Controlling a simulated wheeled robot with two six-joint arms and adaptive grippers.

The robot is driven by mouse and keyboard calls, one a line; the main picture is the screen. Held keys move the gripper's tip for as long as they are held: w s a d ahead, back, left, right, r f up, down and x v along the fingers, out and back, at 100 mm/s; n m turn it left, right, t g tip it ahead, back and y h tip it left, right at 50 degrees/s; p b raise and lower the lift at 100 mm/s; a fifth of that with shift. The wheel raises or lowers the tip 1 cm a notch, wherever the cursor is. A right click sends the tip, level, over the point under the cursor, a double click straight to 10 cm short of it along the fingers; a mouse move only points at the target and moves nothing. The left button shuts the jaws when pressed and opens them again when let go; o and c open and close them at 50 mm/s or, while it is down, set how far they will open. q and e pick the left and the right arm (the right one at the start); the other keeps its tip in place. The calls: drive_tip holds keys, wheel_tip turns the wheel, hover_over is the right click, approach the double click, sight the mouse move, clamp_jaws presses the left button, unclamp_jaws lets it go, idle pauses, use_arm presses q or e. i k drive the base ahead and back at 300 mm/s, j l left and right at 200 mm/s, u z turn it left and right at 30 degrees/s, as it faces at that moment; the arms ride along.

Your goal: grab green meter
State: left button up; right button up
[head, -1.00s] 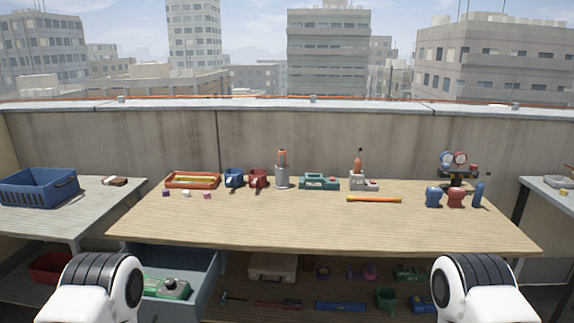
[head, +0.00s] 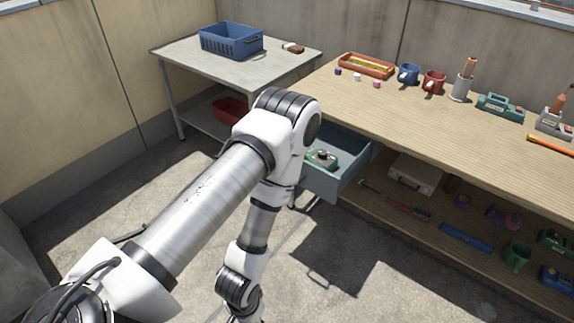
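A green meter-like device with a dark round knob (head: 321,158) lies in the open grey-blue drawer (head: 332,183) under the left end of the wooden workbench. My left arm crosses the picture in front of the drawer's left side and hides part of it. That arm's wrist hangs low at the bottom edge, left of and below the drawer. The fingers of my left gripper are cut off by the bottom edge. My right gripper is out of the picture. Another green device (head: 500,107) stands on the workbench top.
The wooden workbench (head: 440,115) holds a red tray (head: 366,66), mugs and tools. Its lower shelf carries a pale case (head: 415,173) and several tools. A grey side table (head: 285,68) with a blue crate (head: 231,41) stands at the left. The floor before the drawer is open.

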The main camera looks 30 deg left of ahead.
sight(329, 163)
drive_tip(key=u, duration=0.85)
drive_tip(key=i+j+z, duration=0.1)
drive_tip(key=i+j, duration=0.4)
drive_tip(key=i+j+z, duration=0.1)
drive_tip(key=i+j, duration=0.4)
drive_tip(key=j, duration=0.25)
drive_tip(key=z, duration=1.25)
drive_tip(key=i+j, duration=0.1)
drive_tip(key=i, duration=0.4)
